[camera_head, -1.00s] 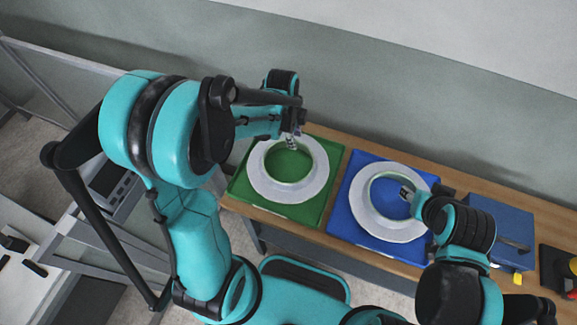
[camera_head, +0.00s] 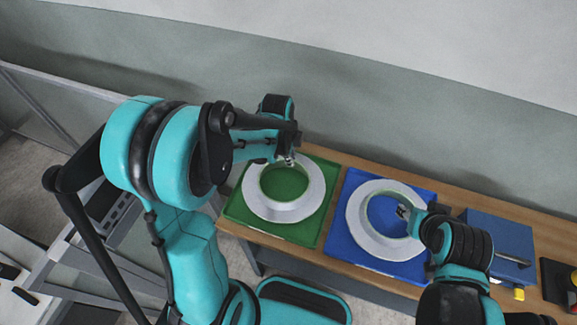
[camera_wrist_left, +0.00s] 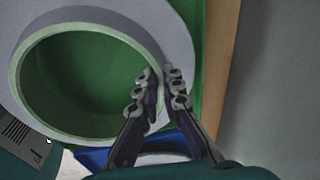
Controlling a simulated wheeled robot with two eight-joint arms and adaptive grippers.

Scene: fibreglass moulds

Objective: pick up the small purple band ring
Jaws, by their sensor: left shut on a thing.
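My left gripper (camera_head: 288,160) is above the far inner edge of the white ring-shaped mould (camera_head: 250,207) on the green tray (camera_head: 238,214). Its fingers also show in the left wrist view (camera_wrist_left: 160,78), close together over the mould's rim. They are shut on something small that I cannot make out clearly. I cannot pick out the purple band ring in either view; the fingers may hide it. My right gripper (camera_head: 403,211) is over the opening of the other white mould (camera_head: 356,226) on the blue tray (camera_head: 342,236); its jaws are too small to read.
A blue box (camera_head: 500,232) stands right of the blue tray on the wooden bench (camera_head: 335,263). A dark item with a yellow part lies at the far right. The grey wall (camera_head: 380,130) rises close behind the bench.

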